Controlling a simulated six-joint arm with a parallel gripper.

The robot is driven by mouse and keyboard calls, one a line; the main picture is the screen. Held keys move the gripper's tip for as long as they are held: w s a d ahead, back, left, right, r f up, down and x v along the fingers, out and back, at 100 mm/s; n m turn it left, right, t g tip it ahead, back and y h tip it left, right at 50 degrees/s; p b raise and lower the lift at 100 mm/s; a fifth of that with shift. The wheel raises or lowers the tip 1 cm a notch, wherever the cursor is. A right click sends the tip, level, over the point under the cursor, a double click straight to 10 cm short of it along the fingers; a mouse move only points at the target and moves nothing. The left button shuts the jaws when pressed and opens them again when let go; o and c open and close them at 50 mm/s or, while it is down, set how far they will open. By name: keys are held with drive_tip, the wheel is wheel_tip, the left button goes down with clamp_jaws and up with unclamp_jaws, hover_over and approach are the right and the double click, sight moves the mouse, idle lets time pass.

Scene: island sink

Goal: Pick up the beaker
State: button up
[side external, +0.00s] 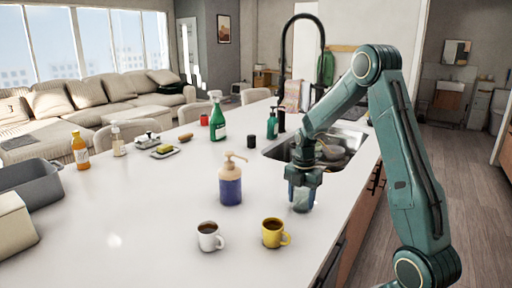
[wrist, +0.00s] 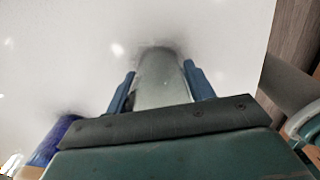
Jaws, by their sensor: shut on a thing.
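The beaker (side external: 301,203) is a small clear, greyish vessel near the right edge of the white island counter, in front of the sink. My gripper (side external: 302,184) points down over it and is shut on it. In the wrist view the beaker (wrist: 162,78) stands between the two blue fingers of my gripper (wrist: 161,88), one finger on each side. I cannot tell whether its base touches the counter.
A blue pump bottle (side external: 230,184) stands left of the beaker. A white mug (side external: 209,236) and a yellow mug (side external: 273,232) stand nearer the camera. The sink (side external: 335,147) and black faucet (side external: 285,60) lie behind.

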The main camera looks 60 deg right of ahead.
drive_tip(key=shift+r, duration=0.4)
wheel_tip(320, 180, up, 19)
idle(2.3)
drive_tip(key=shift+r, duration=0.15)
idle(0.3)
